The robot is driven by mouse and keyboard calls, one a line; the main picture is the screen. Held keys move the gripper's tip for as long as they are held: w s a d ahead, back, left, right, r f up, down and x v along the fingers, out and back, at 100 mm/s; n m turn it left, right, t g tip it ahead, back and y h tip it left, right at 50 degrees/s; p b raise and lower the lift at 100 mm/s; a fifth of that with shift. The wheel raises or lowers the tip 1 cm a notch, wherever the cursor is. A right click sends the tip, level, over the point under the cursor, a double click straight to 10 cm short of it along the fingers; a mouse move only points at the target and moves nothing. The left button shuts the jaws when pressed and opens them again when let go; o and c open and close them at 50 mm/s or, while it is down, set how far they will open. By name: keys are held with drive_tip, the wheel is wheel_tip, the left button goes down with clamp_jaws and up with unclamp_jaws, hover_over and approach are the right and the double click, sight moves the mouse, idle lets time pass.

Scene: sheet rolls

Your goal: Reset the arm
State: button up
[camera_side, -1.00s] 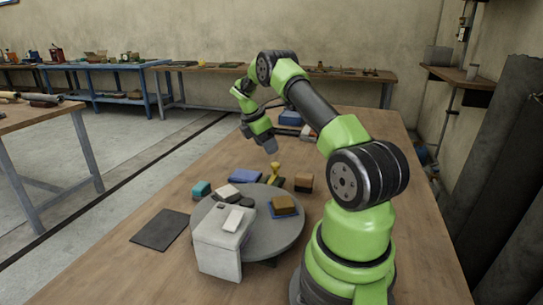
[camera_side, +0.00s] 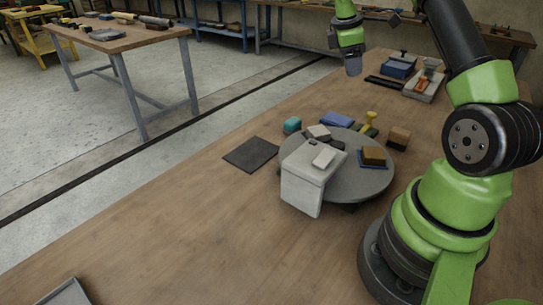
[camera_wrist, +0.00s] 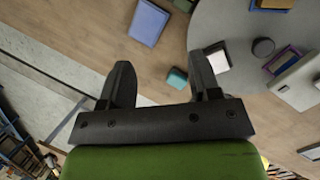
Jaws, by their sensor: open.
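My gripper (camera_side: 353,66) is at the top of the side view, raised above the far part of the wooden table, beyond the round grey turntable (camera_side: 368,178). In the wrist view my gripper (camera_wrist: 165,80) shows two dark fingers spread apart with nothing between them. A teal block (camera_wrist: 177,78) shows beyond the fingers, on the table below. It also shows in the side view (camera_side: 292,125), left of the turntable. A blue block (camera_wrist: 149,22) lies farther off in the wrist view. My gripper touches none of these.
A brown block (camera_side: 399,138) and a yellow-handled tool (camera_side: 369,122) sit near the turntable's far side. A dark mat (camera_side: 251,154) lies to its left. The near left table is mostly clear.

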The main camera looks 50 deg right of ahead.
drive_tip(key=s+a+r+m+t+y, duration=0.1)
drive_tip(key=a+r+m+t, duration=0.15)
drive_tip(key=a+r, duration=0.55)
drive_tip(key=s+a+r+m+t, duration=0.1)
drive_tip(key=a+r+m+t, duration=0.2)
drive_tip(key=a, duration=0.8)
drive_tip(key=s+a+m+t+y, duration=0.3)
drive_tip(key=s+a+m+y, duration=0.1)
drive_tip(key=s+a, duration=0.8)
drive_tip(key=shift+s+a+r+m, duration=0.35)
drive_tip(key=shift+a+m, duration=0.15)
drive_tip(key=shift+m, duration=0.35)
